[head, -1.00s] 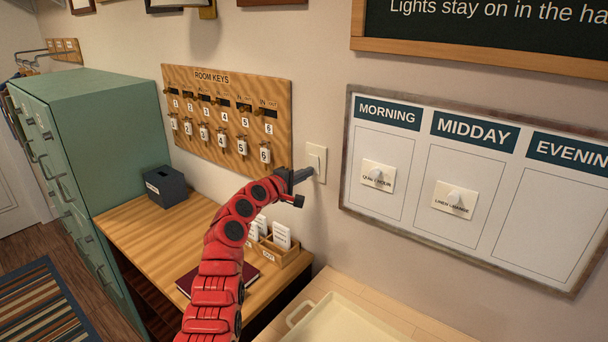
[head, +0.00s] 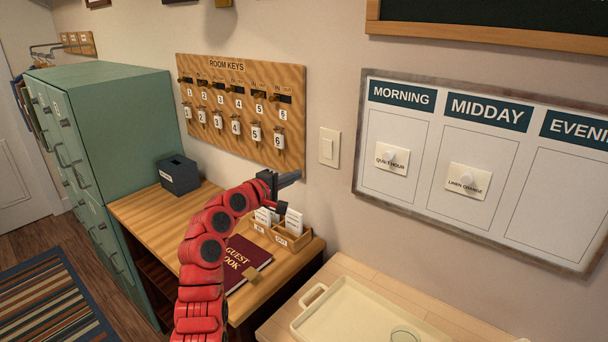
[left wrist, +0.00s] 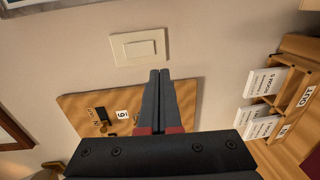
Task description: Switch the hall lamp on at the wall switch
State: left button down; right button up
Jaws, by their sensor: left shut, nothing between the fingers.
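The wall switch (head: 329,147) is a cream plate with a rocker, on the wall between the key board and the framed schedule board. It also shows in the left wrist view (left wrist: 139,47), above my fingertips. My left gripper (head: 292,178) is shut and empty, in front of the wall, left of and lower than the switch in the head view and apart from it. In the left wrist view the shut fingers (left wrist: 160,78) point toward the wall. The hall lamp is not identifiable in these frames. My right gripper is not in view.
The room keys board (head: 240,105) hangs left of the switch; the schedule board (head: 359,150) hangs right. Below are a wooden desk (head: 150,212) with a dark box (head: 179,175), guest book (head: 243,262) and card holder (head: 293,240). A cream tray (head: 350,310) lies at lower right.

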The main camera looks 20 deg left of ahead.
pick_arm(q)
jog(key=shift+s+a+f+b, duration=0.1)
jog(key=shift+s+a+b, duration=0.05)
jog(key=shift+s, duration=0.4)
jog(key=shift+s+a+f+b, duration=0.1)
jog(key=shift+s+a+b, duration=0.05)
jog(key=shift+s, duration=0.4)
jog(key=shift+s+a, duration=0.1)
